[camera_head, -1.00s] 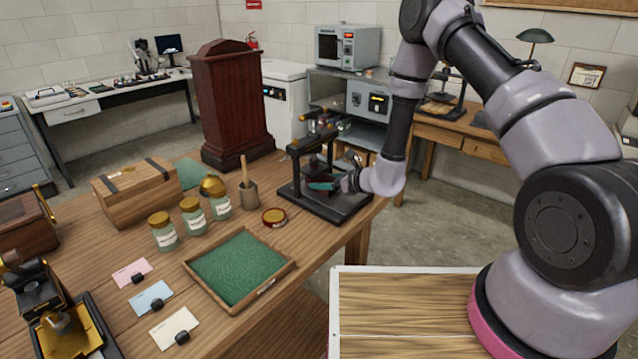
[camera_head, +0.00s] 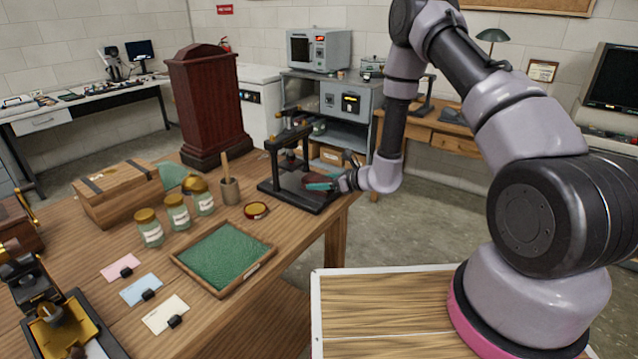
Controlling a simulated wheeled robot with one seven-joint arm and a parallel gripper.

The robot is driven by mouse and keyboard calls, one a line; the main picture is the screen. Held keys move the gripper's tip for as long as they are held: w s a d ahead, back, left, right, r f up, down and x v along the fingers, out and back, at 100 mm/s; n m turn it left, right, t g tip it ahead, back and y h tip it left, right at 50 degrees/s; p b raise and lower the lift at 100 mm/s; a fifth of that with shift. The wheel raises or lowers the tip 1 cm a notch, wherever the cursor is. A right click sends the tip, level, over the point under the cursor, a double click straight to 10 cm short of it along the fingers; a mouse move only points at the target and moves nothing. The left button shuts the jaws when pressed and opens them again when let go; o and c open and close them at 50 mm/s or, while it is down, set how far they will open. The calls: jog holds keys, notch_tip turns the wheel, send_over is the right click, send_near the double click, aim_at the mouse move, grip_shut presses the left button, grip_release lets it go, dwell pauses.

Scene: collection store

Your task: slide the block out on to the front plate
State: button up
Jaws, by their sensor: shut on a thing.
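A black press (camera_head: 287,160) with an upright frame stands at the table's far right corner. Its flat black base plate (camera_head: 296,199) reaches out towards the front. My gripper (camera_head: 320,182) comes in from the right, low over the plate at the right of the frame, with teal fingertips. It is shut on a small dark reddish block (camera_head: 317,176), which is mostly hidden by the fingers. The block appears to be outside the frame's uprights, over the plate. I cannot tell whether it rests on the plate.
A green-lined tray (camera_head: 265,267), lidded jars (camera_head: 178,212), a round tin (camera_head: 256,210) and a pestle in a pot (camera_head: 229,190) stand left of the press. A wooden box (camera_head: 130,195) and a tall dark red cabinet (camera_head: 205,105) are farther back.

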jog(key=o, duration=1.4)
jog(key=v, duration=1)
jog(key=shift+s+d+r, duration=0.1)
jog(key=shift+s+d, duration=0.15)
jog(key=shift+r, duration=0.1)
